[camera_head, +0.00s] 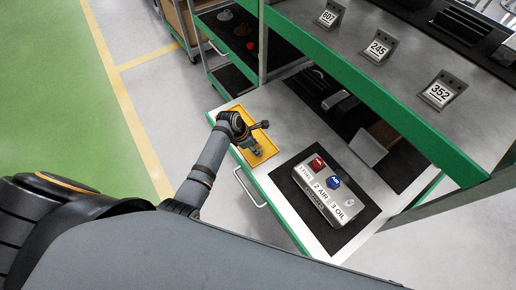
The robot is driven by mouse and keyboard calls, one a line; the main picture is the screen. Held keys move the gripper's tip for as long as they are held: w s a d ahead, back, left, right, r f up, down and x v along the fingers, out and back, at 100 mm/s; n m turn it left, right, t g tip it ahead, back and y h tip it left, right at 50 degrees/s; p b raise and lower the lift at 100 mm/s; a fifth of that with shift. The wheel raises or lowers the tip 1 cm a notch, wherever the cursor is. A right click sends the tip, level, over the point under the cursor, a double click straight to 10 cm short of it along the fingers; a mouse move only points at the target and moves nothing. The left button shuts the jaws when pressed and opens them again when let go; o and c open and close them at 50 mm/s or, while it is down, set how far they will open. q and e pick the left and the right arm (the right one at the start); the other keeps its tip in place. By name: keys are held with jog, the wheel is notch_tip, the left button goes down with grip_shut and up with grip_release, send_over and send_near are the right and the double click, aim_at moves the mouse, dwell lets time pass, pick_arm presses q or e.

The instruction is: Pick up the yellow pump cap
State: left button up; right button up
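My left gripper (254,147) points down over a yellow tray (267,153) on the white-topped, green-edged bench. Its fingers are small and dark here, and I cannot tell whether they are open or shut. I cannot make out a yellow pump cap; the gripper hides part of the tray. A grey pump box (313,199) stands on a black mat to the right. My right gripper is not in view.
A shelf (400,95) with a green edge and number signs 607, 245 and 352 overhangs the back of the bench. Dark bins and a grey block (368,148) sit under it. The bench has a front handle (250,188). Open floor lies to the left.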

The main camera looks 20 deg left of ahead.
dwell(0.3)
pick_arm(q)
notch_tip(320, 180, up, 3)
jog(key=shift+w+f, duration=0.1)
jog(key=shift+f, duration=0.1)
jog(key=s+r, duration=0.3)
jog(key=s, duration=0.1)
jog(key=s+r, duration=0.4)
jog(key=s, duration=0.1)
jog(key=s+r, duration=0.3)
jog(key=s, duration=0.2)
jog(key=shift+s+d+r+p, duration=0.1)
jog(key=shift+d+r+p, duration=0.1)
jog(key=shift+d+p, duration=0.15)
